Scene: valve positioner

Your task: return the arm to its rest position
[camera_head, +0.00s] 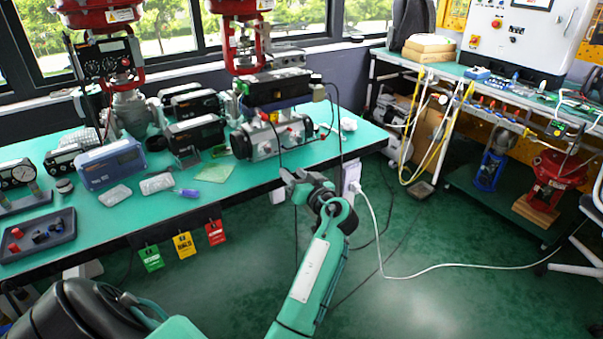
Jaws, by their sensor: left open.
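My left arm comes in from the lower left, with a teal forearm reaching up the middle of the view. My left gripper (290,180) is open, with nothing seen between its fingers. It is just off the front edge of the green-topped workbench (240,187), over the floor as seen here. I cannot tell whether it is above or level with the bench top. My right gripper is not in view.
The valve assembly with positioner (272,120) stands on the bench behind the gripper. A blue calibrator (112,165), a dark tray (40,238) and hanging tags (184,245) are to the left. A white cable (430,270) crosses the open green floor at right.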

